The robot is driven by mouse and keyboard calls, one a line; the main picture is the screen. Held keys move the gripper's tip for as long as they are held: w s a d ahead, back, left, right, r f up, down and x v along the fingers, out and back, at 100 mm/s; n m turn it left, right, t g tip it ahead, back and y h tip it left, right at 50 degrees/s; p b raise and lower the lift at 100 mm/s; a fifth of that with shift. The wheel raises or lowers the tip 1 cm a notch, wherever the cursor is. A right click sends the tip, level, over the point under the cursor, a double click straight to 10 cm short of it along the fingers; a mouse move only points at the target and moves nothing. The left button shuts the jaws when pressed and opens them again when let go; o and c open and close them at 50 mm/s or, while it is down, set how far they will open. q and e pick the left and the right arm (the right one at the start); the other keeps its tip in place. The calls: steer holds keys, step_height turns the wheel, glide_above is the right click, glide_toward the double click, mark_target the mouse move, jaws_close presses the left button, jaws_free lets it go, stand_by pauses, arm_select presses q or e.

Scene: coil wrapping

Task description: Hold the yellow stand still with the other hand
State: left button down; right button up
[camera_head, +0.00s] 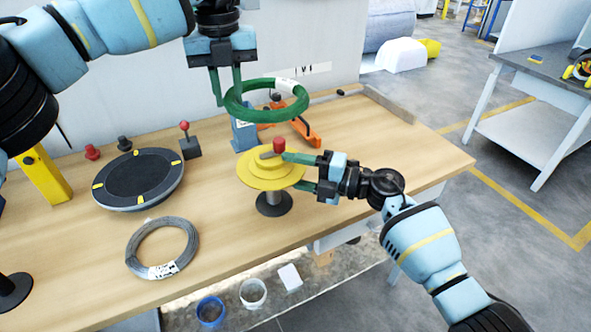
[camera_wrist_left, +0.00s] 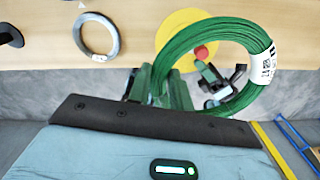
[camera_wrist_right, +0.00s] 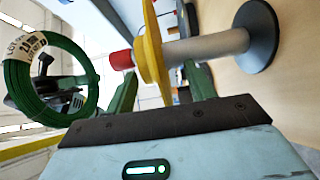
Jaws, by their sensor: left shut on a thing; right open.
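The yellow stand (camera_head: 262,178) has a round yellow plate with a red knob on top and a grey post on a dark base. It stands on the workbench and also shows in the right wrist view (camera_wrist_right: 152,45). My right gripper (camera_head: 294,172) is open at the plate's right edge, one finger above the plate's level and one below. Contact cannot be told. My left gripper (camera_head: 226,92) is shut on a green coil (camera_head: 262,116), held in the air above and behind the stand. The coil also shows in the left wrist view (camera_wrist_left: 250,40).
A grey coil (camera_head: 133,262) lies at the bench's front left. A black round turntable (camera_head: 140,178) with yellow marks is behind it. An orange tool (camera_head: 312,136) lies behind the stand. Bare wood (camera_head: 400,145) is free to the right.

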arm_select(q)
steer(key=shift+r, duration=0.1)
arm_select(e)
steer(key=shift+d, duration=0.1)
steer(key=v, duration=1.1)
steer(key=shift+d, duration=0.4)
steer(key=shift+s, duration=0.15)
